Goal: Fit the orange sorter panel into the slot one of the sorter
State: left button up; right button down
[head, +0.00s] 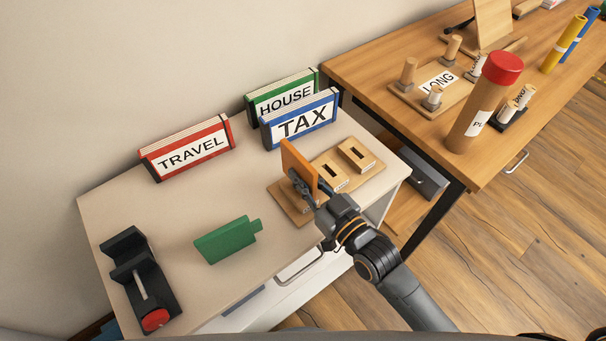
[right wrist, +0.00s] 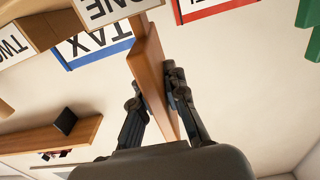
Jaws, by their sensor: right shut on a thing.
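The orange sorter panel (head: 299,160) stands roughly upright above the near-left end of the wooden sorter (head: 290,210). My right gripper (head: 305,186) is shut on it; in the right wrist view the panel (right wrist: 156,72) lies between both fingers (right wrist: 155,98). The block labelled ONE (right wrist: 100,8) is right by the panel's end in that view. The panel and gripper hide slot one, so I cannot tell whether the panel's end is inside it. Two other slotted blocks (head: 329,171) (head: 357,153) show empty. My left gripper is not in view.
A green panel (head: 228,241) lies on the pale cabinet top (head: 200,195). TRAVEL (head: 188,148), HOUSE (head: 283,98) and TAX (head: 301,120) binders stand behind the sorter. A black holder (head: 140,280) is at the left front. A wooden desk (head: 400,65) adjoins at right.

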jog(key=shift+f+b, duration=0.5)
jog(key=shift+f, duration=0.5)
jog(key=c, duration=1.3)
grip_release()
jog(key=shift+s, duration=0.1)
jog(key=v, duration=1.2)
